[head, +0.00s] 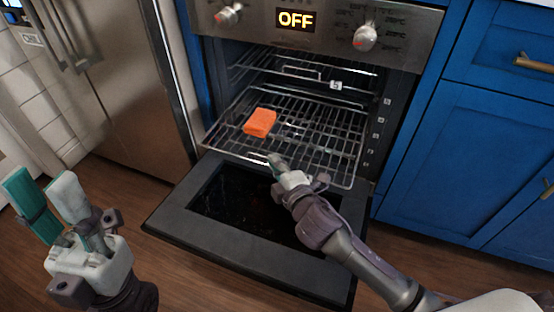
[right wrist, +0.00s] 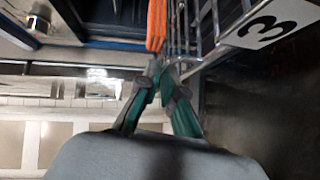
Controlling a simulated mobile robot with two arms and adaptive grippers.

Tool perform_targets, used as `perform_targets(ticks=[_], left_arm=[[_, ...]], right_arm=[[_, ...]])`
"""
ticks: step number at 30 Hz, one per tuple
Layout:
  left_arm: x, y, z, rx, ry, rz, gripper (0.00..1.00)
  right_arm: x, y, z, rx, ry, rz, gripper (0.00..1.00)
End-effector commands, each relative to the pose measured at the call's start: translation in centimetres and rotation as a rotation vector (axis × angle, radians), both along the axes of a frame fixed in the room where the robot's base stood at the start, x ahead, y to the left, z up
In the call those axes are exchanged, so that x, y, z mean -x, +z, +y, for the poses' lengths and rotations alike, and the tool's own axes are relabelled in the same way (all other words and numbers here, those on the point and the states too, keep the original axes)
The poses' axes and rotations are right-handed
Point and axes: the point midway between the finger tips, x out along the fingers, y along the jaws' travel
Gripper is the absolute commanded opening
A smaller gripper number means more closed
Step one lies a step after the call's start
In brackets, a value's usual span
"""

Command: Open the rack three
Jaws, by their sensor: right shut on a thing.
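The wire rack three (head: 325,135) extends forward out of the oven, over the lowered door. Its "3" label (right wrist: 278,20) shows large in the right wrist view. An orange block (head: 260,122) lies on the rack's left part; its edge also shows in the right wrist view (right wrist: 156,25). My right gripper (head: 274,160) is at the middle of the rack's front edge, shut on the rack there; its fingers meet in the right wrist view (right wrist: 160,75). The exact contact is partly hidden. My left gripper (head: 42,183) is open and empty, at the lower left, apart from the oven.
The oven door (head: 270,255) is down below the rack. An upper rack marked "5" (head: 335,85) sits inside the oven. The control panel (head: 330,22) reads OFF. A steel fridge (head: 130,90) stands left, blue cabinets (head: 450,150) right. Wood floor shows in front.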

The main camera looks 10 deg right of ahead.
Motion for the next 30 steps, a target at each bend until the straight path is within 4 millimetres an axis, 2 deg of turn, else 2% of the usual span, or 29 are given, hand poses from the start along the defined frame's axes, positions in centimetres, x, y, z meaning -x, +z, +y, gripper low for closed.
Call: perform_targets(ticks=[4,6,7,18,23,30], left_arm=[[0.0,0.0,0.0,0.0,0.0,0.0,0.4],[0.0,0.0,0.0,0.0,0.0,0.0,0.4],[0.0,0.0,0.0,0.0,0.0,0.0,0.4],[-0.1,0.0,0.0,-0.001,0.001,0.002,0.4],[0.0,0.0,0.0,0.0,0.001,0.001,0.4],[0.0,0.0,0.0,0.0,0.0,0.001,0.4]], right_arm=[[0.0,-0.1,0.0,0.001,-0.001,0.002,0.0],[0.0,-0.1,0.0,0.001,-0.001,0.002,0.14],[0.0,-0.1,0.0,0.001,-0.001,0.002,0.17],[0.5,0.0,-0.1,0.0,0.0,0.002,0.17],[2.9,0.2,-0.6,0.001,0.002,0.004,0.17],[8.0,0.9,-1.6,0.0,0.001,0.006,0.17]])
